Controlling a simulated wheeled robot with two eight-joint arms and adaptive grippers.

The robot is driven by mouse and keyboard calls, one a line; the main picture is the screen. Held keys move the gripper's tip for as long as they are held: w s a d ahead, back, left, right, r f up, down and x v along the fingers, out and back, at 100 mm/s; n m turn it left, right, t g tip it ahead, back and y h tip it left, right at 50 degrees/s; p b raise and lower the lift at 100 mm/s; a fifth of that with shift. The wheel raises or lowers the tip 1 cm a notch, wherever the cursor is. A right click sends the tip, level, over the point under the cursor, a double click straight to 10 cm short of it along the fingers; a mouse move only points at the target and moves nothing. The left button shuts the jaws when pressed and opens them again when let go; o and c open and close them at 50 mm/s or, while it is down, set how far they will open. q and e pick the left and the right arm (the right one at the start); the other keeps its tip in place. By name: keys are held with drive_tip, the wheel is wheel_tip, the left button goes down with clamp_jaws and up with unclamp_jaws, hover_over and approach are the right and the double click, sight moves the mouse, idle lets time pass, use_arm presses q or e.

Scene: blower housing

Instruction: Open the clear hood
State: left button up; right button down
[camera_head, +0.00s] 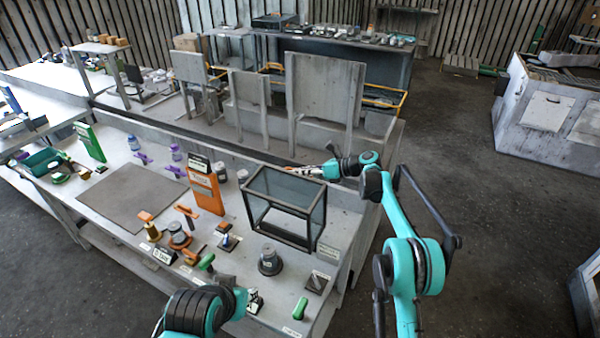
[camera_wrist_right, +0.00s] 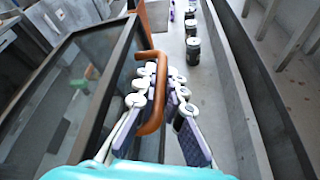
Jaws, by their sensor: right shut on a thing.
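The clear hood (camera_head: 285,206), a dark-framed box with clear panes, stands at the right end of the workbench and looks shut. In the right wrist view its dark frame and pane (camera_wrist_right: 95,85) fill the left side, with a brown-orange handle (camera_wrist_right: 152,100) on it. My right gripper (camera_head: 300,170) is at the hood's back upper edge. In the wrist view the right gripper (camera_wrist_right: 163,78) is shut on the handle, its fingers on either side of the bar. The left arm shows at the bottom of the head view; its fingers cannot be made out.
An orange panel (camera_head: 206,188) stands left of the hood. A grey round-based part (camera_head: 270,262) and several small tools lie in front of it. Dark jars (camera_wrist_right: 193,50) stand on the bench strip behind, beside a raised back edge (camera_wrist_right: 240,90).

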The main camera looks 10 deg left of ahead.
drive_tip(key=c, duration=1.9)
unclamp_jaws()
drive_tip(key=v, duration=1.2)
